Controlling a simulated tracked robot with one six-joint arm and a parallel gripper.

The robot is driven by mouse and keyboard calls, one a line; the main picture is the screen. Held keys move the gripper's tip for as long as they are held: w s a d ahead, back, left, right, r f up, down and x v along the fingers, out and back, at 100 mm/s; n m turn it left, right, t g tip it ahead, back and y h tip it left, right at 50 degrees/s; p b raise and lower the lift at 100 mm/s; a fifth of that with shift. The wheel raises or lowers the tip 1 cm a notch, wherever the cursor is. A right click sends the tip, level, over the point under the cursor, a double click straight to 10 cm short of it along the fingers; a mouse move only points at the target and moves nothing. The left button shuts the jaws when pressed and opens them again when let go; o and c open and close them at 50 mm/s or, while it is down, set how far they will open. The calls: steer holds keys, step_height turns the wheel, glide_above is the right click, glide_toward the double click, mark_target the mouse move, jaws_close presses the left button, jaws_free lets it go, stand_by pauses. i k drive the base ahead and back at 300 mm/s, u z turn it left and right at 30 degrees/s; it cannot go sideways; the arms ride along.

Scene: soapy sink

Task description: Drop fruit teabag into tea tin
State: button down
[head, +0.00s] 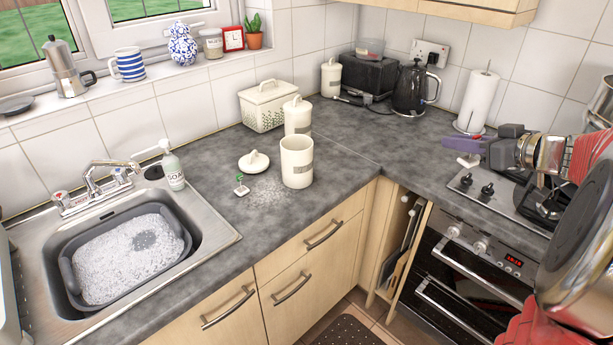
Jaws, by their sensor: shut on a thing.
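A small teabag with a green tag (241,187) lies on the counter in front of the lid. My gripper (455,148) is at the right, over the counter near the hob, well apart from the canister. Its purple finger shows from the side. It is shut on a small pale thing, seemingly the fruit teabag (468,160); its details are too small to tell.
A lidded cream canister (298,117) and a patterned bread bin (266,106) stand behind the open canister. A kettle (414,88) and paper roll (478,101) stand at the back. White powder (266,192) lies in front. A soapy basin (130,250) fills the left sink.

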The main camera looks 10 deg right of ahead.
mark_target(293, 181)
steer(key=k, duration=0.6)
steer(key=z, duration=0.65)
steer(key=i, duration=1.5)
steer(key=u, duration=0.9)
